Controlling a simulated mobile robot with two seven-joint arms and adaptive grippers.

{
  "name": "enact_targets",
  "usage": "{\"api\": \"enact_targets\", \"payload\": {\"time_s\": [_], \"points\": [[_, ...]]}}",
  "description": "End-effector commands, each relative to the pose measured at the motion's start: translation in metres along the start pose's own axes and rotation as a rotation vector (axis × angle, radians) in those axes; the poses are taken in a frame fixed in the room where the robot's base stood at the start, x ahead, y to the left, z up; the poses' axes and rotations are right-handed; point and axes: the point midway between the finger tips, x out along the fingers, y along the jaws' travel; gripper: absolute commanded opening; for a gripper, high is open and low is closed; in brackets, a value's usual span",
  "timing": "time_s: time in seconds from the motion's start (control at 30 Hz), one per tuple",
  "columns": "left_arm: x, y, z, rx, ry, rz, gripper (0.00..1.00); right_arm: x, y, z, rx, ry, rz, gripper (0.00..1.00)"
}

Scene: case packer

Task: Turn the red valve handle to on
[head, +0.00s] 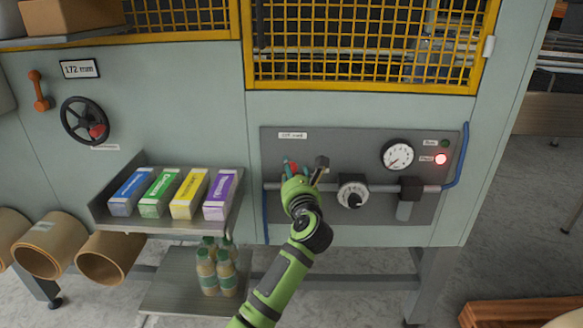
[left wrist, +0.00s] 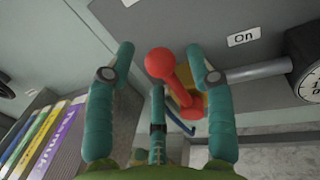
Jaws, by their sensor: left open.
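The red valve handle (left wrist: 160,65) has a round knob and a short stem on a yellow valve body, seen in the left wrist view. My right gripper is not in view.
An "On" label (left wrist: 244,36) sits on the panel (head: 340,145). A pipe (head: 385,188) runs right past a dial (head: 352,195), below a gauge (head: 398,154). A red lamp (head: 441,159) glows. A shelf (head: 165,226) with several cartons stands left; bottles (head: 217,270) stand below.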

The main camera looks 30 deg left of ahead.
Motion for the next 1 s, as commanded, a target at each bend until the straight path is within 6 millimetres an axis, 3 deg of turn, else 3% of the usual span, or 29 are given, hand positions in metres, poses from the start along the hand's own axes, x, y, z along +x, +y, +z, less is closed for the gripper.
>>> {"api": "enact_targets", "payload": {"time_s": [0.2, 0.53, 0.67, 1.0], "points": [[0.024, 0.000, 0.000, 0.003, -0.001, 0.000, 0.54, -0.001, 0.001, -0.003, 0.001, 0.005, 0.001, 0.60], [0.028, 0.000, 0.000, 0.002, -0.001, -0.001, 0.54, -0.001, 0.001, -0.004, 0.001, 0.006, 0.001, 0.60], [0.028, 0.000, 0.000, 0.003, -0.001, -0.001, 0.02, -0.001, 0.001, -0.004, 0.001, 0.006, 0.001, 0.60], [0.028, -0.003, 0.000, 0.015, -0.004, -0.003, 0.00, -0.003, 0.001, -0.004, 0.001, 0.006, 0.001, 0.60]]}}
